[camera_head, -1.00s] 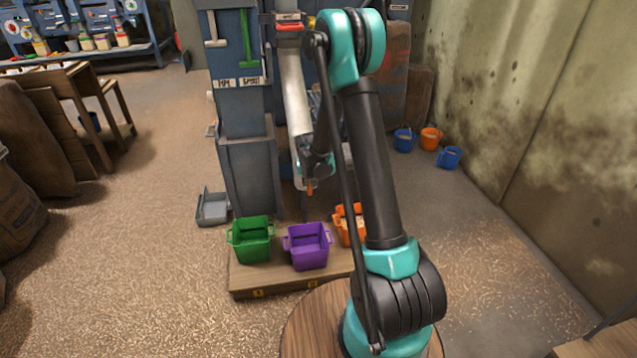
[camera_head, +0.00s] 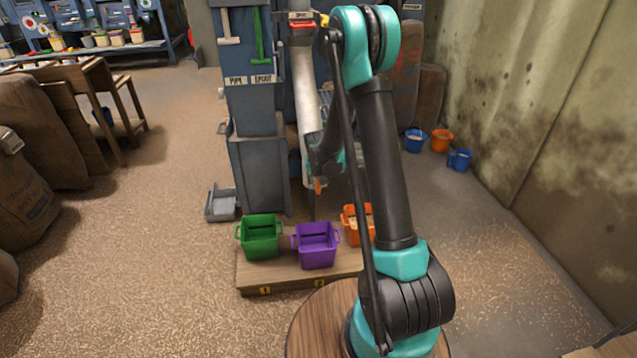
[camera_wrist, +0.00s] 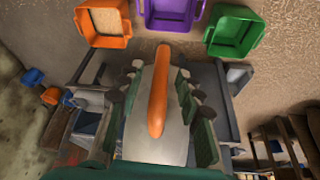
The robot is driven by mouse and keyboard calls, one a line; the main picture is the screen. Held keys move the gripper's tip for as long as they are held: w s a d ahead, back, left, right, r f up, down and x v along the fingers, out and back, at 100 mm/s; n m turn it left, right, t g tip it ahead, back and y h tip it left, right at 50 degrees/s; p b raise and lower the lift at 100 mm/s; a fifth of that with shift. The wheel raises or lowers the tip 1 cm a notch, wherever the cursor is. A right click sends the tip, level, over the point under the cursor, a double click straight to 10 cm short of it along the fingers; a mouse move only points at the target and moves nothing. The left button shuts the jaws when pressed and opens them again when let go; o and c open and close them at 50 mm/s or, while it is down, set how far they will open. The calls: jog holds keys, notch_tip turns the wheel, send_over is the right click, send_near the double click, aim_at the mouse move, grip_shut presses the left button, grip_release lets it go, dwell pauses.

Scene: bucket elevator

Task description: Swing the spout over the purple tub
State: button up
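The purple tub (camera_head: 317,254) stands in the middle of a low wooden platform, between the green tub (camera_head: 261,243) and the orange tub (camera_head: 351,232). The spout (camera_head: 305,90) is a pale tube sloping down from the grey elevator, its lower end behind and above the purple tub. My gripper (camera_wrist: 160,105) is at the spout's lower end, with fingers apart on either side of the orange handle (camera_wrist: 158,88); gaps show on both sides. In the wrist view the handle points toward the purple tub (camera_wrist: 170,20). My arm hides part of the spout in the head view.
The elevator housing (camera_head: 257,150) carries a white-handled lever and a green lever (camera_head: 258,38). A grey tray (camera_head: 221,203) lies on the floor to its left. Blue and orange buckets (camera_head: 441,140) stand by the right wall. Open floor lies left of the platform.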

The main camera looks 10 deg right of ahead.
jog(key=v, duration=1.1)
jog(key=shift+r, duration=0.25)
jog(key=shift+s, duration=0.1)
jog(key=s+d, duration=0.4)
jog(key=s, duration=1.1)
jog(key=s+d+r+n, duration=0.1)
jog(key=s+d, duration=0.2)
jog(key=s, duration=1.2)
jog(key=shift+s+d+n+y, duration=0.3)
jog(key=shift+d, duration=0.1)
